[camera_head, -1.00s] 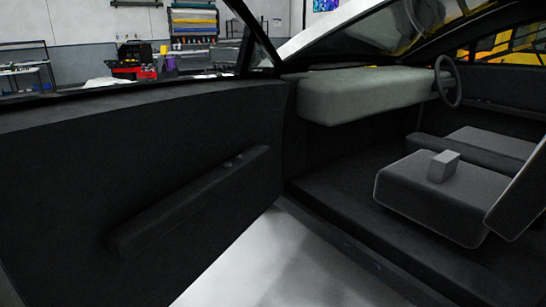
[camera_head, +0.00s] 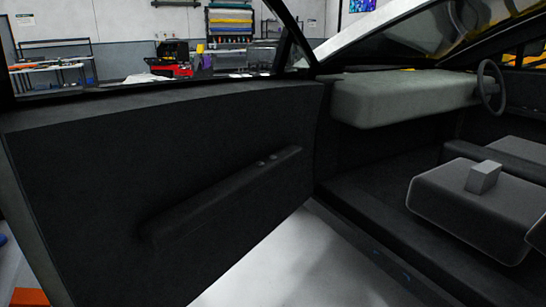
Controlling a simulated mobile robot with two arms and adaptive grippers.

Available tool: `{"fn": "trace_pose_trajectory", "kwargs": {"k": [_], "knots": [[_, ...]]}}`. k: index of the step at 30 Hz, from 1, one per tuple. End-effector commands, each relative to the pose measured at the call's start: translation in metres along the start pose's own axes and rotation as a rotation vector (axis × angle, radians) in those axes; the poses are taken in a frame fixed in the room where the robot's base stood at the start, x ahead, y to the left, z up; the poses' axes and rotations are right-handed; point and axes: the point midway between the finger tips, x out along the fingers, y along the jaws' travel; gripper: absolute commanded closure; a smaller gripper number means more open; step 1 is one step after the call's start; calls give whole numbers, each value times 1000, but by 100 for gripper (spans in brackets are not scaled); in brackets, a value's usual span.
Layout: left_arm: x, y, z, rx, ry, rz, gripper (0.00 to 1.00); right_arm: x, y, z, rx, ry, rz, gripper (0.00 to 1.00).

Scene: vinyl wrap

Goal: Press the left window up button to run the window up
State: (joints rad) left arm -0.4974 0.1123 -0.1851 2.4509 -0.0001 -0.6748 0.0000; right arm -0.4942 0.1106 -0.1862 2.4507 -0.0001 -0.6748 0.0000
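The open car door (camera_head: 100,160) fills the left half of the head view, its dark inner panel facing me. A long armrest (camera_head: 220,200) slopes up to the right across the panel. Two small window buttons (camera_head: 267,160) sit close together on top of the armrest near its right end. They are too small to tell up from down. Above the door's top edge I see through the window opening to the workshop, and I cannot tell whether glass is there. Neither of my grippers is in view.
The car interior lies to the right, with a grey dashboard (camera_head: 405,98), a steering wheel (camera_head: 491,86) and a seat (camera_head: 470,215) bearing a small grey box (camera_head: 483,177). Pale floor (camera_head: 290,260) shows between door and sill. A workbench (camera_head: 52,75) and wrap rolls (camera_head: 230,20) stand behind.

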Motion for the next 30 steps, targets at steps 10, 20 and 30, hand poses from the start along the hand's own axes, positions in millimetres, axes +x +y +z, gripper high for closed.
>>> {"fn": "trace_pose_trajectory", "kwargs": {"k": [10,20,30], "knots": [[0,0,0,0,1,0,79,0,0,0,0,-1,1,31],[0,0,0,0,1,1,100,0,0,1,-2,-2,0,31],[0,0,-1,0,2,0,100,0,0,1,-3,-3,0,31]]}}
